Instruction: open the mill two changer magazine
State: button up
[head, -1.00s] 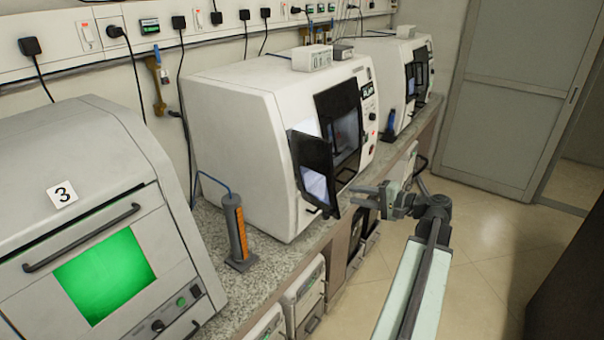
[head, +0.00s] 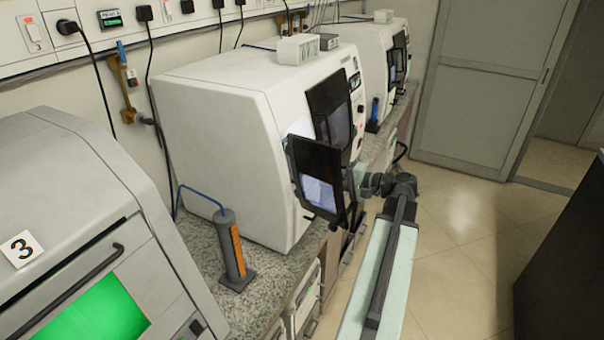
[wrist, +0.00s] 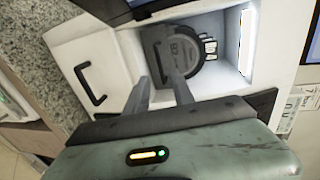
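The middle white machine (head: 230,120) stands on the counter with its black-framed front doors (head: 318,180) open. I cannot read which number it bears. In the wrist view, a dark grey round changer magazine (wrist: 190,50) with pale slots on its right side sits inside the lit white chamber (wrist: 225,75). My gripper (wrist: 159,77) points into the chamber, its two fingers apart with nothing between them. The fingertips overlap the magazine's lower left part in view; I cannot tell whether they touch it. In the head view my gripper is mostly hidden behind the open door.
A door panel with a black handle (wrist: 88,84) stands at the left in the wrist view. A grey-orange cylinder (head: 231,250) stands on the speckled counter (head: 190,235). A machine marked 3 (head: 60,190) is nearer; another white machine (head: 350,60) is farther.

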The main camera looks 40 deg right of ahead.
jog(key=shift+w, duration=0.1)
jog(key=b+x, duration=0.1)
jog(key=x, duration=0.6)
jog(key=shift+w+f+b, duration=0.15)
jog(key=shift+w+b, duration=0.15)
grip_shut()
dwell(1.2)
